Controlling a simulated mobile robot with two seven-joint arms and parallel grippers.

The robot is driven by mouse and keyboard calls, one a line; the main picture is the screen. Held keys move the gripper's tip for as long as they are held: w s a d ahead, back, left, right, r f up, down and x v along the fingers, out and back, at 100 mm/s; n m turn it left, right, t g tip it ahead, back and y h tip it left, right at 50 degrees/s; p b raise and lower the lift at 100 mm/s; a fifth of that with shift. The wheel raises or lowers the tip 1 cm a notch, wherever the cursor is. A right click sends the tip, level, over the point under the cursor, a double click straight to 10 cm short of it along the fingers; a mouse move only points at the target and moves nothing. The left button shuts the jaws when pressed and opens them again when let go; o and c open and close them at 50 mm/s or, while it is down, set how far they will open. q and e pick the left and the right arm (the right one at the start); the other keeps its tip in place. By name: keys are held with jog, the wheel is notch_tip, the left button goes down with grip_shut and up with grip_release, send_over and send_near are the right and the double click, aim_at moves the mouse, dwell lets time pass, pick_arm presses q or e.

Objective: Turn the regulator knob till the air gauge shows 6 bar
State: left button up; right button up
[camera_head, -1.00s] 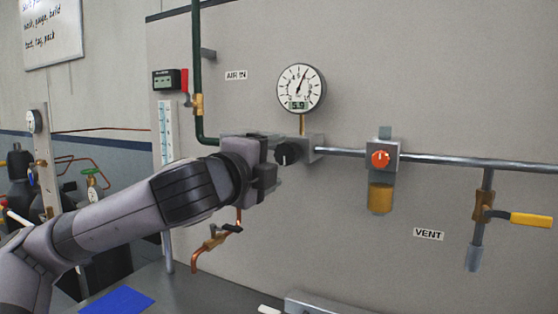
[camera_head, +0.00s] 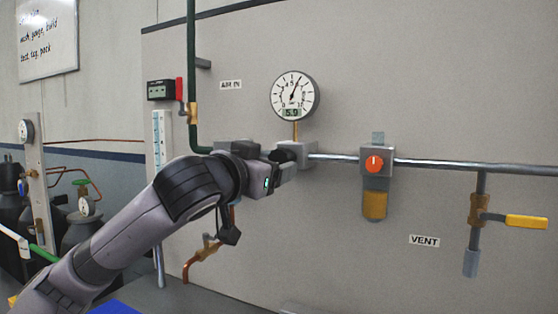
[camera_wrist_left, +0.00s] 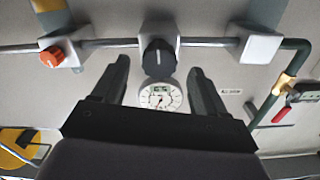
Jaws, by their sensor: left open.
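The round air gauge (camera_head: 295,96) hangs on the wall panel; its digital display appears to read 5.9 and its needle points just right of straight up. The black regulator knob (camera_head: 283,155) sits below it on a grey block, partly covered by my left gripper (camera_head: 285,168). In the left wrist view, the knob (camera_wrist_left: 158,58) with its white mark lies between the open, empty fingers of my left gripper (camera_wrist_left: 159,66), seemingly apart from both. The gauge (camera_wrist_left: 160,97) also shows there, upside down. My right gripper is not in view.
A steel pipe (camera_head: 340,158) runs right from the regulator block to a filter unit with an orange knob (camera_head: 374,164). A yellow-handled valve (camera_head: 526,221) hangs farther right. A red-handled valve (camera_head: 180,89) and green pipe (camera_head: 191,50) are at left.

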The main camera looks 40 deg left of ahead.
aim_at(279, 161)
pick_arm(q)
jog(key=p+x, duration=0.1)
jog(key=x, duration=0.3)
jog(key=shift+w+a, duration=0.15)
jog(key=shift+w, duration=0.25)
jog(key=c, duration=1)
jog(key=shift+c, duration=0.2)
